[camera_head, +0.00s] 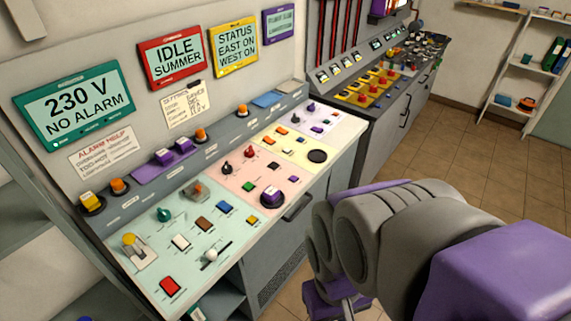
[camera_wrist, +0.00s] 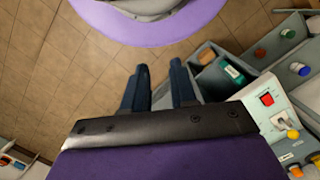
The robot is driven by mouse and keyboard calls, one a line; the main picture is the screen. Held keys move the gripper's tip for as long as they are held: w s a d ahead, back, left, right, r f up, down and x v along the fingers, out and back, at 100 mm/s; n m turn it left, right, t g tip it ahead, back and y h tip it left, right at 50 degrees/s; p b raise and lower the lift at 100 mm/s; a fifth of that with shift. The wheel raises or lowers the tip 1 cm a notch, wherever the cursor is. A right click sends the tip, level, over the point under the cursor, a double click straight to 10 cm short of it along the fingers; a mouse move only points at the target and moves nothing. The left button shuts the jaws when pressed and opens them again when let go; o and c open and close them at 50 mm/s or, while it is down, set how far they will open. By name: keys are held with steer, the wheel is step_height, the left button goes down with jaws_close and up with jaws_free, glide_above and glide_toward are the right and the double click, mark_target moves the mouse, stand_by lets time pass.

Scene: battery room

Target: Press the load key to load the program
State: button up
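The slanted control desk (camera_head: 140,268) carries many coloured keys, and I cannot read which one is the load key. On its pale green panel are a red key (camera_head: 170,287), a white key (camera_head: 180,242), a brown key (camera_head: 205,225) and a blue key (camera_head: 224,208). A green key (camera_head: 248,187) sits on the pink panel. In the wrist view, a red key (camera_wrist: 267,99) and a yellow-knobbed lever (camera_wrist: 293,134) show at the right. My gripper (camera_wrist: 160,68) is open and empty, pointing over the floor beside the desk, touching no key.
Screens above the desk read "230 V NO ALARM" (camera_head: 78,105), "IDLE SUMMER" (camera_head: 177,62) and "STATUS EAST ON WEST ON" (camera_head: 234,46). A second console (camera_head: 375,85) stands further back. A grey compartment holding a teal item (camera_wrist: 232,72) lies right of my fingers. Tiled floor (camera_head: 480,130) is clear.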

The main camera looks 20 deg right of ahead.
jaws_close()
stand_by(0.9)
